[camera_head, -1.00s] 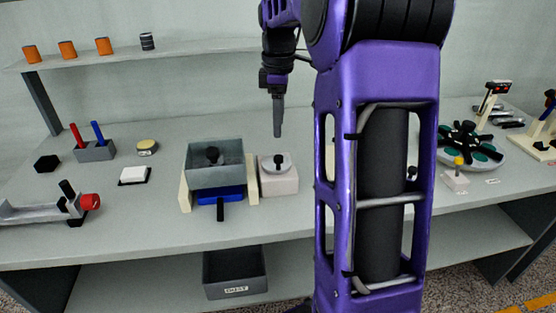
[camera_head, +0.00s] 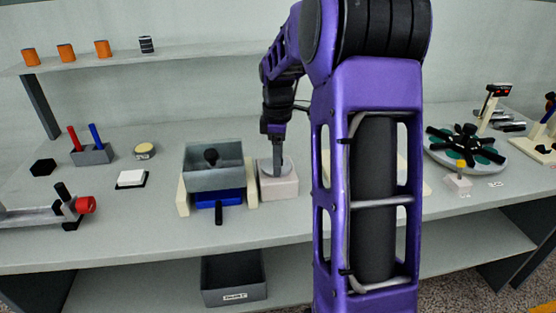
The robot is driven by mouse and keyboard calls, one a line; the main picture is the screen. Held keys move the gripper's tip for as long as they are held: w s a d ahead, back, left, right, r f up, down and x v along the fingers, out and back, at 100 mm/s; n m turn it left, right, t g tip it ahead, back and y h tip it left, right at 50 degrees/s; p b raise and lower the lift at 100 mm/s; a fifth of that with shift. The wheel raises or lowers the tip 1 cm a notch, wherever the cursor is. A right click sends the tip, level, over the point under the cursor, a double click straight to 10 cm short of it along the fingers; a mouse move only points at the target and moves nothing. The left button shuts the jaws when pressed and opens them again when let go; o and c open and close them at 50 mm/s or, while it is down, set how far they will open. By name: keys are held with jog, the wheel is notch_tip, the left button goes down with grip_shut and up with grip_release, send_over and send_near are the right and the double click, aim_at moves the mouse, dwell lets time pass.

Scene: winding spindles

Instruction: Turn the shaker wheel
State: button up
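The shaker is a grey open-topped box (camera_head: 229,178) held between cream side supports, with a black knob (camera_head: 211,157) inside it. To its right stands a pale block (camera_head: 281,188) with a grey disc (camera_head: 290,168) on top, which looks like the shaker wheel. My gripper (camera_head: 278,172) points straight down over this disc, its tip at or just above it. It covers the disc's middle, and the dark knob there is hidden. I cannot tell whether the fingers are open or touching the knob.
A blue tray (camera_head: 219,199) with a black handle (camera_head: 219,215) sits under the grey box. A white button block (camera_head: 131,178) and a rod holder (camera_head: 93,154) stand to the left. A round carousel (camera_head: 465,150) stands at the right. My arm hides the table's middle right.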

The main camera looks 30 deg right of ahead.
grip_shut()
jog(key=shift+m, duration=0.3)
